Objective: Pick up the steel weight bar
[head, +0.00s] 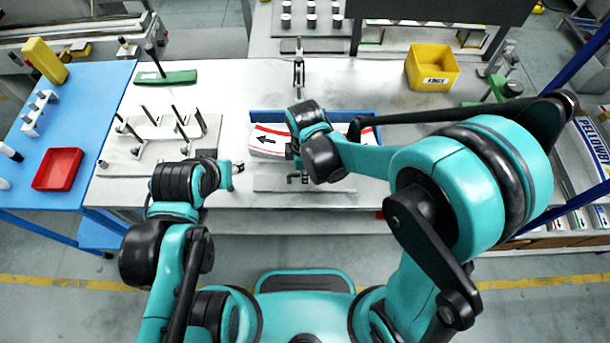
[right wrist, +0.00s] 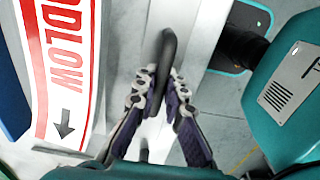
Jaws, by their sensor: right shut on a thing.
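My right gripper (right wrist: 155,92) is shut on a dark, rounded upright handle (right wrist: 167,52), which I take to be part of the steel weight bar. In the head view the right gripper (head: 298,179) is small, below its black wrist, over a pale grey strip. The bar's body cannot be told apart from the grey surfaces below the handle. A stack of white labels with red bands (head: 268,140) lies beside it in a blue-backed magazine (head: 290,116). My left gripper (head: 228,177) is left of the stack, apart from it; its fingers are too small to read.
A stand with upright pins (head: 155,140) is on the grey table at left. A yellow bin (head: 431,68) stands at the back right. A blue side table (head: 70,120) holds a red tray (head: 58,169).

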